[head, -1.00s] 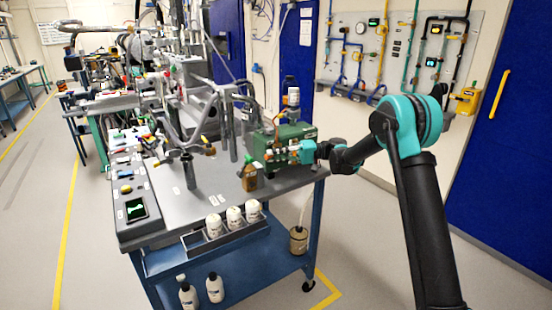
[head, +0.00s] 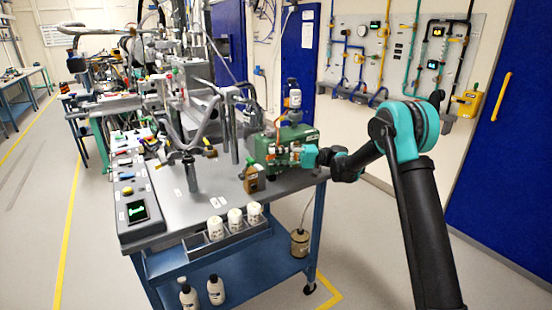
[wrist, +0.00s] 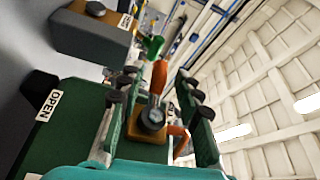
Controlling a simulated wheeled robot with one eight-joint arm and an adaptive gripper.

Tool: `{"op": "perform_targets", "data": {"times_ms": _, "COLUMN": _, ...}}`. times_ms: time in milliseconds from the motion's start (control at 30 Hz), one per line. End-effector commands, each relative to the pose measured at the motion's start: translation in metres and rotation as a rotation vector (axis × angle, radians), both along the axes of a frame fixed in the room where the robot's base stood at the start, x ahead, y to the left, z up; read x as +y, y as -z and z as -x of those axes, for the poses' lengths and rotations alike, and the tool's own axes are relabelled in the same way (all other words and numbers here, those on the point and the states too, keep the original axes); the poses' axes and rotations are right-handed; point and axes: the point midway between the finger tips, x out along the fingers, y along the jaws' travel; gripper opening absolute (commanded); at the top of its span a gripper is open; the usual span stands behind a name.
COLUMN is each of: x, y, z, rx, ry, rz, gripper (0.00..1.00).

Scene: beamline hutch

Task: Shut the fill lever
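The green unit (head: 288,140) stands at the right end of the bench in the head view; its dark green body (wrist: 75,125) fills the lower left of the wrist view, with an OPEN label. An orange lever (wrist: 159,78) rises from a brass block with a round dial (wrist: 151,119). I take it for the fill lever. My gripper (wrist: 157,82) is open, with its two fingers apart on either side of the lever. I cannot tell whether either finger touches it. In the head view my gripper (head: 297,155) is at the unit's front, too small to read.
White bottles (head: 235,219) sit in a rack along the front edge. A dark box (wrist: 90,35) with a label is close at the upper left of the wrist view. The floor at right is clear.

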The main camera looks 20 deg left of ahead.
Motion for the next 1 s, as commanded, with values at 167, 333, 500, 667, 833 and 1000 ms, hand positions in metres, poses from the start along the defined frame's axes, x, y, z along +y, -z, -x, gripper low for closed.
{"op": "perform_targets", "data": {"times_ms": 167, "x": 0.0, "y": 0.0, "z": 0.0, "rx": 0.0, "ry": -0.001, "rz": 0.0, "gripper": 0.37}}
{"op": "perform_targets", "data": {"times_ms": 333, "x": -0.003, "y": 0.001, "z": -0.002, "rx": 0.0, "ry": 0.0, "rz": 0.001, "gripper": 0.37}}
{"op": "perform_targets", "data": {"times_ms": 500, "x": -0.022, "y": 0.003, "z": -0.013, "rx": 0.0, "ry": 0.001, "rz": 0.001, "gripper": 0.37}}
{"op": "perform_targets", "data": {"times_ms": 667, "x": -0.051, "y": 0.006, "z": -0.03, "rx": 0.0, "ry": 0.003, "rz": 0.001, "gripper": 0.37}}
{"op": "perform_targets", "data": {"times_ms": 833, "x": -0.079, "y": 0.008, "z": -0.046, "rx": 0.0, "ry": 0.001, "rz": 0.001, "gripper": 0.37}}
{"op": "perform_targets", "data": {"times_ms": 1000, "x": -0.097, "y": 0.01, "z": -0.056, "rx": 0.0, "ry": 0.0, "rz": 0.001, "gripper": 0.37}}
